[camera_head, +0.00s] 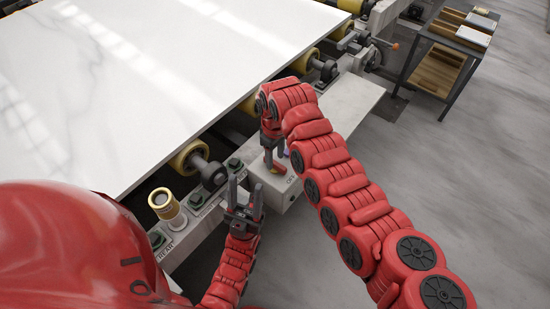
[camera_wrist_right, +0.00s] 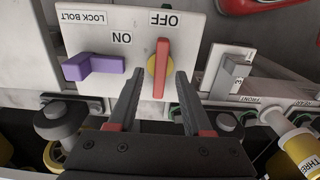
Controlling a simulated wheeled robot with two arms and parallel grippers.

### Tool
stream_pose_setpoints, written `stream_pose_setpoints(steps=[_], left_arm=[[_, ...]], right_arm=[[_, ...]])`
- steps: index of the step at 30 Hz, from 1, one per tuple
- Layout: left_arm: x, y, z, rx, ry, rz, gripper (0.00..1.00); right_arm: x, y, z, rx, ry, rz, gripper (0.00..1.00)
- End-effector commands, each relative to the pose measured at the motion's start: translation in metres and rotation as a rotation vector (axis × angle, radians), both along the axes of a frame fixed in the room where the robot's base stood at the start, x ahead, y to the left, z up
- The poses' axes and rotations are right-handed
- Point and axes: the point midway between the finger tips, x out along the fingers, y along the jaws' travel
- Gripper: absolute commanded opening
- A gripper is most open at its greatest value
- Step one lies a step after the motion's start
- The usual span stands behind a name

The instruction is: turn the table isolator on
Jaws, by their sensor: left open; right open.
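The isolator is a red handle (camera_wrist_right: 162,66) on a yellow disc, on a pale panel (camera_wrist_right: 200,22) marked OFF and ON. In the right wrist view the handle stands upright in the picture, its top end toward OFF; ON is to its left. My right gripper (camera_wrist_right: 158,82) is open, its two fingers on either side of the handle's lower end; I cannot tell whether they touch it. In the head view this gripper (camera_head: 273,165) points down at the pale box (camera_head: 286,190), partly hiding the handle. My left gripper (camera_head: 244,192) is open and empty, left of the box.
A purple lever (camera_wrist_right: 95,65) beside a LOCK BOLT label is left of the isolator; a grey switch (camera_wrist_right: 235,72) is to its right. A shelf cart (camera_head: 446,55) stands back right; floor is clear at right.

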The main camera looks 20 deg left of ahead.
Motion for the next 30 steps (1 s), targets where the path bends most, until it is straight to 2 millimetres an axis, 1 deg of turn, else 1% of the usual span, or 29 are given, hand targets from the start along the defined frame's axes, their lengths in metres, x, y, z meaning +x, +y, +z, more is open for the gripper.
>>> stream_pose_setpoints(steps=[3,5,13,14,15,22,30], left_arm=[[0.0,0.0,0.001,0.0,0.0,0.0,0.5],[0.0,0.0,0.001,0.0,0.0,0.0,0.5],[0.0,0.0,0.001,0.0,0.0,0.0,0.5],[0.0,0.0,0.001,0.0,0.0,0.0,0.5],[0.0,0.0,0.001,0.0,0.0,0.0,0.5],[0.0,0.0,0.001,0.0,0.0,0.0,0.5],[0.0,0.0,0.001,0.0,0.0,0.0,0.5]], right_arm=[[-0.001,0.0,-0.011,-0.001,0.001,0.001,0.5],[-0.001,0.0,-0.014,0.0,0.0,0.001,0.5],[0.0,0.0,-0.015,0.001,0.0,0.001,0.5],[0.0,0.0,-0.015,0.001,0.0,0.001,0.48],[0.0,0.0,-0.015,0.001,0.0,0.001,0.41],[0.0,0.0,-0.015,0.001,0.0,0.001,0.0],[0.0,0.0,-0.015,0.0,0.0,0.001,0.0]])
